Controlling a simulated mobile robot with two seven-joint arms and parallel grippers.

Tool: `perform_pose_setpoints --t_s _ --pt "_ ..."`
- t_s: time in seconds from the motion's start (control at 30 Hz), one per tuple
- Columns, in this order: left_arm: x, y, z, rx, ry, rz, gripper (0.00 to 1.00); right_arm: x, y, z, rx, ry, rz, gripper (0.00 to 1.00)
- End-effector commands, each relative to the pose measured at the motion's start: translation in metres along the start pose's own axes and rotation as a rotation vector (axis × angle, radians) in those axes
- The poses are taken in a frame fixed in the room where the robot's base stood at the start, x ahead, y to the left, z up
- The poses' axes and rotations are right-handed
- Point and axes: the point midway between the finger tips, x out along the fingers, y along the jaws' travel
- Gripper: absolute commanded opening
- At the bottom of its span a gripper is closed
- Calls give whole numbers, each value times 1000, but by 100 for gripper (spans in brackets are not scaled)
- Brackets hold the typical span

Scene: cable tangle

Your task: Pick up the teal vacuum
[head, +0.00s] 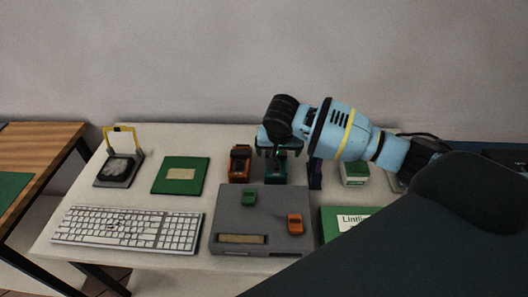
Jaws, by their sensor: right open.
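The teal vacuum (276,174) stands on the white table behind the grey box, just right of an orange one. Its upper part is hidden by my right gripper (274,153). My right gripper comes in from the right on a light blue arm and points down over the teal vacuum. Its jaws are open. I cannot tell whether the fingers touch the vacuum. My left gripper is not in view.
An orange vehicle-like item (240,164) stands close on the left, a dark purple item (316,172) close on the right. In front is a grey box (228,218) with small green (249,197) and orange (295,223) pieces. A keyboard (128,229) lies front left.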

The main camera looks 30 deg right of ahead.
Motion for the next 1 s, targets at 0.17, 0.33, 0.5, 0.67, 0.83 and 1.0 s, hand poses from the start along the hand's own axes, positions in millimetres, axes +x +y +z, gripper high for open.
perform_pose_setpoints --t_s 0.17,0.33,0.5,0.67,0.83,1.0 --pt "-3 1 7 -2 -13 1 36 1 0 1 -1 -1 1 89" --pt "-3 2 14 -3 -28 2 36 6 0 1 -1 -2 1 89" --pt "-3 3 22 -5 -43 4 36 24 0 1 -2 -4 2 89" --pt "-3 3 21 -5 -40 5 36 28 0 0 -1 -1 0 89" --pt "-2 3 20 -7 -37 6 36 42 -2 -4 -1 -3 3 89" --pt "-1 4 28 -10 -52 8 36 67 -4 -7 0 -4 4 89"
